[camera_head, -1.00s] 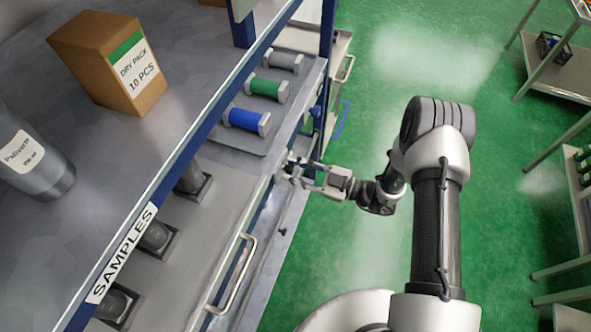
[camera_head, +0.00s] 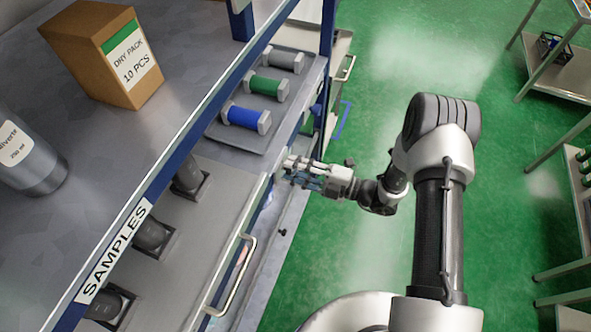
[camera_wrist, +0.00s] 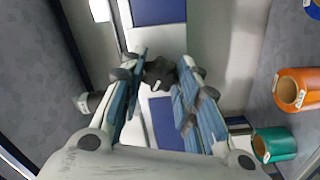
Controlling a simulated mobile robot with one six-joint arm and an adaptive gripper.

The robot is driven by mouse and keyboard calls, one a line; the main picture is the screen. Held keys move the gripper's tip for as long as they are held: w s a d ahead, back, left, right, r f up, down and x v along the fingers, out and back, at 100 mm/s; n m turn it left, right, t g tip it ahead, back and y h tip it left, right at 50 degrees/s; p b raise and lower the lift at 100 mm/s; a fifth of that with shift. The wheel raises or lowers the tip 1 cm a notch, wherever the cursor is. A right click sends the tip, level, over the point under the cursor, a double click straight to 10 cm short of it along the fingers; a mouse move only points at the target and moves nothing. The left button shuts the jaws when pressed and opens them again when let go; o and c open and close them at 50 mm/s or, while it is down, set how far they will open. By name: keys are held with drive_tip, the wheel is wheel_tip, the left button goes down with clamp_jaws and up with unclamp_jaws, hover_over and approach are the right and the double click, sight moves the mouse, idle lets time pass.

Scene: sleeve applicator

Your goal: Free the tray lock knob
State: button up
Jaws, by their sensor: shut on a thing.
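The lock knob is a dark, lobed knob (camera_wrist: 160,72), seen in the wrist view between my two fingertips. My gripper (camera_wrist: 161,78) is shut on it, with blue-grey fingers on either side. In the head view my gripper (camera_head: 288,170) reaches left to the front edge of the shelf unit, near the tray's corner. The knob cannot be made out there, as the fingers cover that spot. The grey sample tray (camera_head: 215,250) with its pale handle (camera_head: 236,275) lies below and left of the gripper.
Blue (camera_head: 246,117), green (camera_head: 267,86) and grey (camera_head: 284,60) spools lie on a rack above the gripper. A cardboard box (camera_head: 105,52) and a grey bottle (camera_head: 30,155) stand on the top shelf.

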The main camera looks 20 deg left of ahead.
drive_tip(key=n+b, duration=0.6)
drive_tip(key=n, duration=1.8)
drive_tip(key=shift+w+f+b, duration=0.1)
drive_tip(key=shift+b, duration=0.3)
drive_tip(key=shift+n, duration=0.3)
drive_tip(key=o, duration=1.1)
drive_tip(key=shift+c, duration=0.2)
drive_tip(key=s+d, duration=0.1)
drive_tip(key=d, duration=1.1)
